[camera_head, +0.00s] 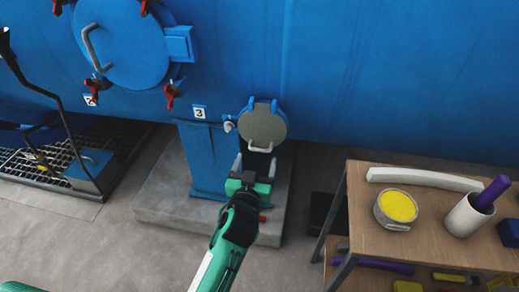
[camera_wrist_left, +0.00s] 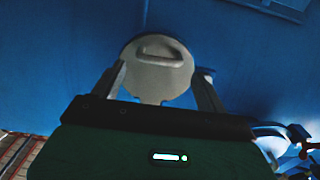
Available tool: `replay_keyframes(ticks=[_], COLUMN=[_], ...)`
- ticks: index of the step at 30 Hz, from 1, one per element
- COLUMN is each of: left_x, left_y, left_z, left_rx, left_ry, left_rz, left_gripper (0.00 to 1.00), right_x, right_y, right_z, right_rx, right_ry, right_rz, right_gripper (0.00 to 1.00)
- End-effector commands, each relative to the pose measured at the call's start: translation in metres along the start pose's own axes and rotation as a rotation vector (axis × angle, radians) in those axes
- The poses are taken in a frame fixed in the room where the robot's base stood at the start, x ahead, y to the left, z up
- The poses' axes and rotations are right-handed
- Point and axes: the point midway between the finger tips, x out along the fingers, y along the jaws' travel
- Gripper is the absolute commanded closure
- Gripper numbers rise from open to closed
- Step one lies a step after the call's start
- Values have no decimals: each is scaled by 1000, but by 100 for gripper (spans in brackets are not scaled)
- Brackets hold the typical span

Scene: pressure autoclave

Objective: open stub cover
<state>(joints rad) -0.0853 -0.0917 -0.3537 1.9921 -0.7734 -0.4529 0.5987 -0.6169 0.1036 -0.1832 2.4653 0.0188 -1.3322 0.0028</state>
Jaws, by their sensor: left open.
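The stub cover is a grey round disc (camera_head: 263,125) with a pale handle (camera_head: 260,149) at its lower edge in the head view, right of the label 3. Blue bracket parts show at its top rim. In the wrist view the cover (camera_wrist_left: 157,80) is ahead, its handle (camera_wrist_left: 158,50) near the top of the disc. My left gripper (camera_head: 254,166) is open just below the handle in the head view. Its fingers appear on both sides of the disc in the wrist view, with nothing held. I cannot tell whether they touch it. My right gripper is not in view.
A large blue vessel wall (camera_head: 400,80) stands behind, with a round door (camera_head: 122,42) and red clamps at upper left. A wooden table (camera_head: 430,235) with a yellow-filled pot (camera_head: 398,206) and a white cup (camera_head: 465,217) stands at right. A blue support (camera_head: 205,155) is left of the gripper.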

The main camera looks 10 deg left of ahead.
Motion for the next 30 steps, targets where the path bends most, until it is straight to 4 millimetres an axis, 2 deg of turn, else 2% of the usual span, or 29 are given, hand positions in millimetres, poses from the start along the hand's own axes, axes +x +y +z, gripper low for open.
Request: replay_keyframes(ticks=[3, 10, 15, 24, 30], left_x=[20, 46, 55, 56, 56], left_y=[0, 0, 0, 0, 0], left_z=[0, 0, 1, 0, 0], left_rx=[1, 0, 0, 0, 0], left_ry=[1, 0, -1, -1, -1], left_rz=[1, 0, 0, 0, 0], left_gripper=[25, 25, 25, 25, 64], right_x=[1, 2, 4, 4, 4], right_y=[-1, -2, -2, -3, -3], right_z=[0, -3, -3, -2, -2], right_rx=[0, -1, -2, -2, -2], right_ry=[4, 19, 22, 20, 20], right_rz=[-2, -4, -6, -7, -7], right_gripper=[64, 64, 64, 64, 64])
